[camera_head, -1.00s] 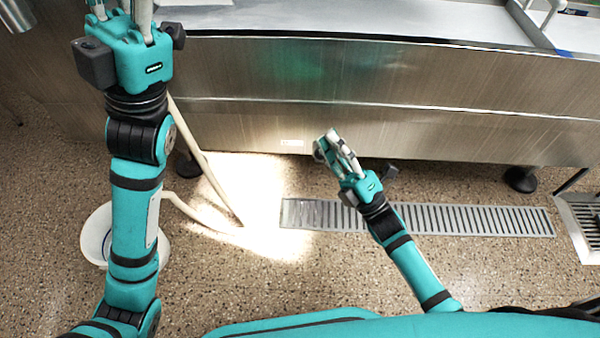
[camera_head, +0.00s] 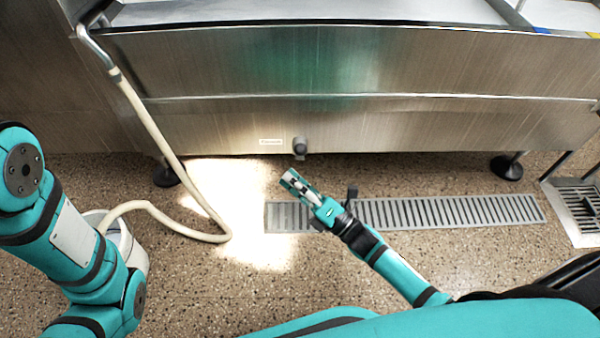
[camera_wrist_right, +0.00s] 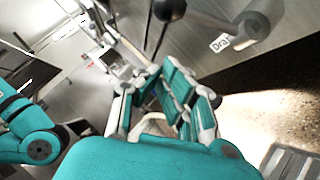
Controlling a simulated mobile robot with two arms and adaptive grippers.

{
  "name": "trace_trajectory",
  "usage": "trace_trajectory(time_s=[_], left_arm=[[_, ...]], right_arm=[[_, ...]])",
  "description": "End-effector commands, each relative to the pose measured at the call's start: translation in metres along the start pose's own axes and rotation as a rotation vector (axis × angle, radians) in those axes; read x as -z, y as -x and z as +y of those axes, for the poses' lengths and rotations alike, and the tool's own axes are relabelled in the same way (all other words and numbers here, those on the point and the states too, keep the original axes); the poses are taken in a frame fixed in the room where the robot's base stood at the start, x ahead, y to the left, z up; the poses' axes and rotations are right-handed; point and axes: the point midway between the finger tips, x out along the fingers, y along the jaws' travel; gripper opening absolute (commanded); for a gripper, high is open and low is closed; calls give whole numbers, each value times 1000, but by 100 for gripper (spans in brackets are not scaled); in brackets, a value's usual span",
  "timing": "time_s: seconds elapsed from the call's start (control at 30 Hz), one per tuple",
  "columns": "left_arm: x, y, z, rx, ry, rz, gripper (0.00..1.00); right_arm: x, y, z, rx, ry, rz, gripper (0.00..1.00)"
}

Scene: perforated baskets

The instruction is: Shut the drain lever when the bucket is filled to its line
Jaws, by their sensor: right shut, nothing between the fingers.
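The drain lever (camera_head: 300,147) is a dark grey knob low on the steel front, beside a small label (camera_head: 270,141). My left gripper is out of view.
A cream hose (camera_head: 150,125) runs from a metal pipe (camera_head: 95,45) down to the floor and loops back to the bucket. A floor drain grate (camera_head: 430,213) lies below the steel unit. A second grate (camera_head: 580,208) is at far right.

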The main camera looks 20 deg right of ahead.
Motion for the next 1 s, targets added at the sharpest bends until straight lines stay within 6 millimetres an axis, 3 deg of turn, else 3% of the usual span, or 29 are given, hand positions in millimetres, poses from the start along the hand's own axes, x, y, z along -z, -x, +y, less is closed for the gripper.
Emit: trace_trajectory(time_s=[0.2,0.63,1.0], left_arm=[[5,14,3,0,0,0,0],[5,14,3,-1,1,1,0],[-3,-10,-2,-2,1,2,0]], right_arm=[[-27,-3,-3,3,5,1,0],[-33,-5,-1,4,3,0,0],[-46,-11,3,47,-46,-1,0]])
